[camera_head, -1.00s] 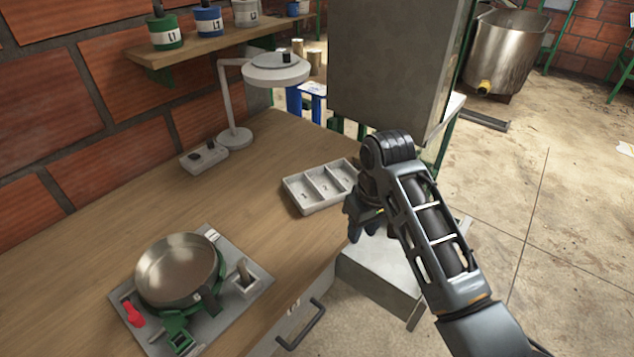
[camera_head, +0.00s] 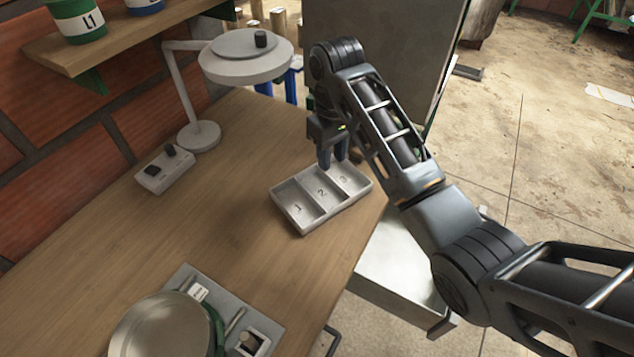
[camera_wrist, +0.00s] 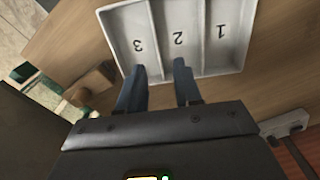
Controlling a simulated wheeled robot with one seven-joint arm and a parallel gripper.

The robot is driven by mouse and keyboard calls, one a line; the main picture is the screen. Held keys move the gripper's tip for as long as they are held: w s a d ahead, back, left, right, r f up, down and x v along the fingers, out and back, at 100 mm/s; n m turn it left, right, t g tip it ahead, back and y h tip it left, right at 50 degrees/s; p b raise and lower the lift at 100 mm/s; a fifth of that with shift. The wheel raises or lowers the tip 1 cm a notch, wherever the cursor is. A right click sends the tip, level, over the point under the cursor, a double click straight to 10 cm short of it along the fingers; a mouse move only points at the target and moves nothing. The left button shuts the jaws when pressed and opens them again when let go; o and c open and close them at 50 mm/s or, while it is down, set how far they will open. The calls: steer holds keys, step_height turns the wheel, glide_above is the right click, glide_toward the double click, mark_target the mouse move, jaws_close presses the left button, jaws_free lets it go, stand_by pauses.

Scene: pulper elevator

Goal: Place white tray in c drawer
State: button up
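The white tray (camera_head: 306,228) has three compartments marked 1, 2 and 3 and lies flat on the wooden table near its right edge. It also shows in the wrist view (camera_wrist: 123,18). My gripper (camera_head: 332,166) points down at the tray's far side, by compartments 2 and 3. In the wrist view my gripper (camera_wrist: 158,68) has its two fingers apart with nothing between them, at the tray's near rim; I cannot tell whether they touch it. A pale metal drawer (camera_head: 395,265) is pulled out below the table's right edge, partly hidden by my arm. Its letter is not visible.
A white lamp (camera_head: 200,136) and a switch box (camera_head: 164,170) stand behind and left of the tray. A metal pan (camera_head: 160,330) sits on a grey board at the front. A grey cabinet (camera_head: 400,45) rises behind my arm. The middle of the table is clear.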

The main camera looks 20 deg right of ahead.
mark_target(333, 175)
step_height(333, 175, down, 7)
steer(key=shift+s+d+r+p, duration=0.15)
steer(key=shift+p, duration=0.35)
steer(key=shift+c, duration=0.2)
jaws_close()
